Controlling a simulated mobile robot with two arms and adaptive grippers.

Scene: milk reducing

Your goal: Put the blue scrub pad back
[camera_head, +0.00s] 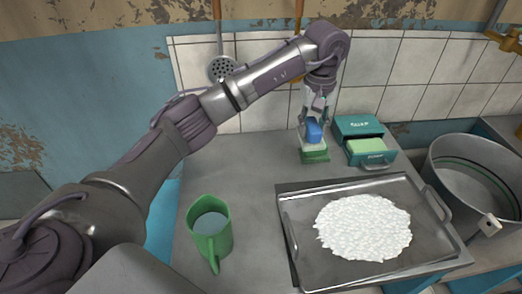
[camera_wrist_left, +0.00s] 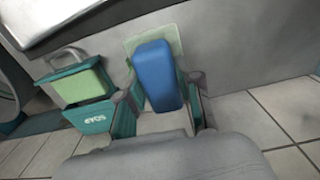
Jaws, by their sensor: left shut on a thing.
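The blue scrub pad (camera_head: 314,131) is held between the fingers of my left gripper (camera_head: 314,118), which points down near the back of the counter. In the left wrist view the blue pad (camera_wrist_left: 157,76) fills the space between the finger pads of the left gripper (camera_wrist_left: 160,100). Just below the pad is a small green and white holder (camera_head: 314,154); its pale green edge (camera_wrist_left: 168,41) shows behind the pad in the wrist view. I cannot tell whether the pad touches it. My right gripper is in neither view.
A teal soap box (camera_head: 358,127) with a green bar in its open drawer stands right of the holder. A metal tray (camera_head: 300,235) with white grains lies in front. A green mug (camera_head: 210,240) stands front left, a big pot (camera_head: 445,190) far right. The tiled wall is close behind.

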